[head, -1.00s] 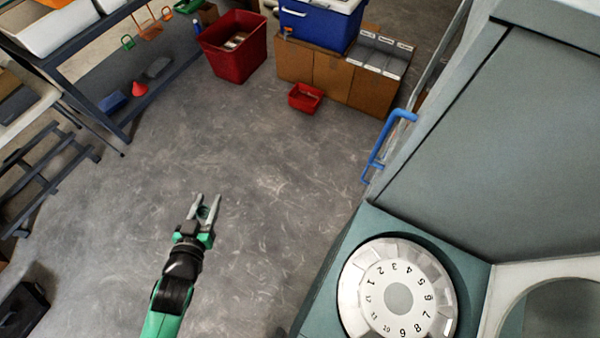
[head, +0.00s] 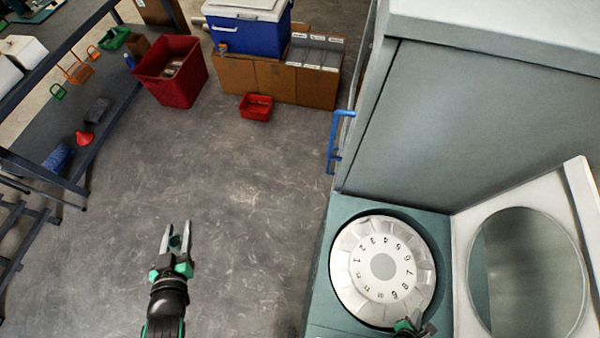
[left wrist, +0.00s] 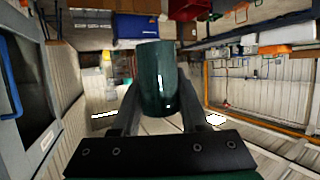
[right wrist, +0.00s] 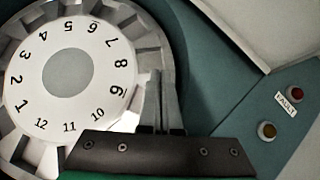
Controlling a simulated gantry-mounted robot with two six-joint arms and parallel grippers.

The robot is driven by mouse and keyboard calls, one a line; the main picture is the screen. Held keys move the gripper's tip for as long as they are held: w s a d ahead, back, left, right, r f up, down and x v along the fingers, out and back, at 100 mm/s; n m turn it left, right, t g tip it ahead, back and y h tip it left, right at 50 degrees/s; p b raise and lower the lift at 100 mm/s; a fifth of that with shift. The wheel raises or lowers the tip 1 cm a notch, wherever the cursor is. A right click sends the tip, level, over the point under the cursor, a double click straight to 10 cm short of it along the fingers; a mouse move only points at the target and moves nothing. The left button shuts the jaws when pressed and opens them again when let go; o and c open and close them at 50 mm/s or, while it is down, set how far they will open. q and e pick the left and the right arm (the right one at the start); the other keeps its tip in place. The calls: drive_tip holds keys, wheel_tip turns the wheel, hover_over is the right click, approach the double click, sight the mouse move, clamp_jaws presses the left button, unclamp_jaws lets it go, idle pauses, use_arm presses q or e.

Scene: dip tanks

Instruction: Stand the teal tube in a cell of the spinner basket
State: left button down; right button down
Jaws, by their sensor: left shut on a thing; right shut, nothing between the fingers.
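The teal tube (left wrist: 158,80) is dark and glossy, and is clamped between the fingers of my left gripper (left wrist: 158,105). In the head view my left gripper (head: 176,238) is out over open floor, away from the machine, and the tube shows only a little between its fingers. The spinner basket (head: 347,285) is a round metal ring of cells around a numbered white disc, set in a teal housing; it also shows in the right wrist view (right wrist: 70,75). My right gripper (right wrist: 160,80) is shut and empty at the basket's edge, near 9 and 10. I cannot tell whether it touches.
An open round lid (head: 525,275) stands right of the basket. A tall grey cabinet (head: 470,130) with a blue handle (head: 340,135) rises behind. Red and amber lights beside a FAULT label (right wrist: 284,103) sit on the housing. A red bin (head: 172,85) and red tray (head: 256,107) stand on the floor.

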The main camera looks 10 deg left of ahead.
use_arm(q)
drive_tip(key=shift+r, duration=0.3)
use_arm(e)
drive_tip(key=shift+s+a+r, duration=0.15)
drive_tip(key=shift+s+r, duration=0.05)
drive_tip(key=shift+r, duration=0.05)
